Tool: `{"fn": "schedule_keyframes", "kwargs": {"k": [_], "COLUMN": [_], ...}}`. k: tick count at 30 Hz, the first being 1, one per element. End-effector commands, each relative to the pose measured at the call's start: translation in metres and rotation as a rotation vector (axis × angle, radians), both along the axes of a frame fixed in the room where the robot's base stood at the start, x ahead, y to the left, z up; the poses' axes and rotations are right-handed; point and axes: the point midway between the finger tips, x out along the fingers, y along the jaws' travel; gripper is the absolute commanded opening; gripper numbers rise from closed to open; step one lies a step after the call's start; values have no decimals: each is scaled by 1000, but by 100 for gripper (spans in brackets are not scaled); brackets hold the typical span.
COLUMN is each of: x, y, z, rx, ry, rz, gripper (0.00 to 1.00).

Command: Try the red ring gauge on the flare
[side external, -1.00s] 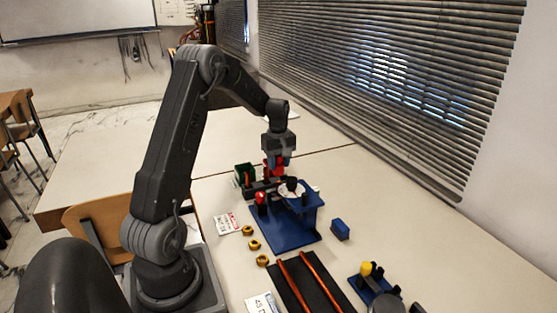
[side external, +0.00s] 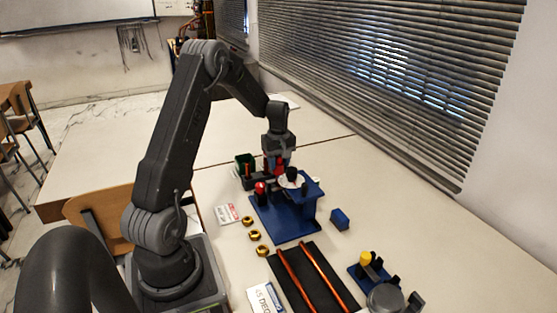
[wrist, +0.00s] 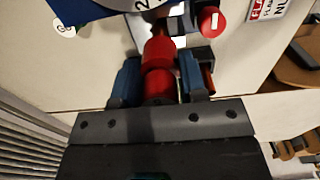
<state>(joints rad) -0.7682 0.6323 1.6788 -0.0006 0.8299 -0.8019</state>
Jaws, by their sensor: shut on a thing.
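My gripper (wrist: 160,82) is shut on a red cylindrical piece (wrist: 158,50), which looks like the red ring gauge, between its two blue fingers. In the side external view my gripper (side external: 277,158) points down over the far side of the blue rig (side external: 282,226), with the red piece partly hidden between the fingers. The held piece is close to the rig; I cannot tell whether it touches anything. The flare cannot be made out; the gripper and held piece may hide it. A separate red-topped part (wrist: 208,21) is ahead and right in the wrist view.
A white dial (side external: 291,182) and a blue upright stand on the rig. Brass nuts (side external: 255,235) lie left of a black mat (side external: 287,293) with copper tubes. A blue block (side external: 340,218) and a yellow-topped fixture (side external: 365,258) are right.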

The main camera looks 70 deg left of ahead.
Motion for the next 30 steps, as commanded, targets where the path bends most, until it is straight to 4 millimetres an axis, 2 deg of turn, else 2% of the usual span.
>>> {"fn": "schedule_keyframes", "kwargs": {"k": [30], "x": [0], "y": [0], "z": [-6], "rx": [1], "ry": [-1], "rz": [0], "gripper": [13]}}
